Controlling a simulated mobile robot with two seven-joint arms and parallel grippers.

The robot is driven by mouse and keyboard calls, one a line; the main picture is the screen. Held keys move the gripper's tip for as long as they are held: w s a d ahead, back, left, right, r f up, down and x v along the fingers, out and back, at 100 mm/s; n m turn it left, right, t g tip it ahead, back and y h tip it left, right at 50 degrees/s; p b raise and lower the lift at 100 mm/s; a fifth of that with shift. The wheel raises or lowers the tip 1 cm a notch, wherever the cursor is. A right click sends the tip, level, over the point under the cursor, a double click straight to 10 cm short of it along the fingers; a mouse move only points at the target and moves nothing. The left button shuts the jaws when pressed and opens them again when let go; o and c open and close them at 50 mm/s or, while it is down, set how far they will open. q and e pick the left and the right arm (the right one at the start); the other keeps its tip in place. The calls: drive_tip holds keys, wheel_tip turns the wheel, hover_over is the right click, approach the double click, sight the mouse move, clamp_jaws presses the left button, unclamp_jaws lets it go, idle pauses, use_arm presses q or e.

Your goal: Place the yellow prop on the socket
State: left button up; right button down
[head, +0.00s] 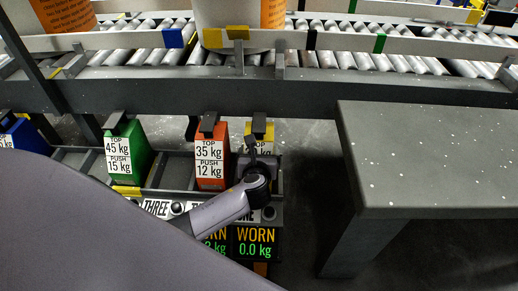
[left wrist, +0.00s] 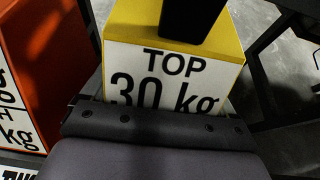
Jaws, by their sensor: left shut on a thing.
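The yellow prop (head: 259,130) is a block with a white label, which reads "TOP 30 kg" in the left wrist view (left wrist: 172,62). It is upright at the right end of the prop rack, beside the red prop, with a dark post on its top. My left gripper (head: 252,168) is at its front face and shut on it; the gripper body hides the label's lower part and the fingertips. I cannot tell whether the prop rests in its bay or is lifted. My right gripper is not in view. I cannot make out a socket for certain.
The red prop (head: 210,162) and green prop (head: 131,152) stand left in the rack (head: 178,172). A display reading "WORN 0.0 kg" (head: 254,243) is below. A roller conveyor (head: 350,62) carrying pails (head: 240,14) runs behind. A grey table (head: 430,160) stands at right.

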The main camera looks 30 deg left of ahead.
use_arm(q)
drive_tip(key=shift+w+r, duration=0.15)
drive_tip(key=shift+r, duration=0.1)
drive_tip(key=o, duration=1.8)
drive_tip(key=shift+f, duration=0.25)
drive_tip(key=shift+o, duration=0.2)
drive_tip(key=p+v, duration=0.4)
drive_tip(key=v, duration=0.8)
drive_tip(key=s+d+f+n+g+h, duration=0.1)
drive_tip(key=s+n+h, duration=0.3)
drive_tip(key=n, duration=1)
drive_tip(key=s+d+f+n+h, duration=0.1)
drive_tip(key=s+f+n+h, duration=0.3)
drive_tip(key=s+n, duration=0.6)
drive_tip(key=n, duration=0.4)
drive_tip(key=shift+d+f+n+g, duration=0.25)
drive_tip(key=shift+d+n+g, duration=0.05)
drive_tip(key=shift+d+g, duration=0.1)
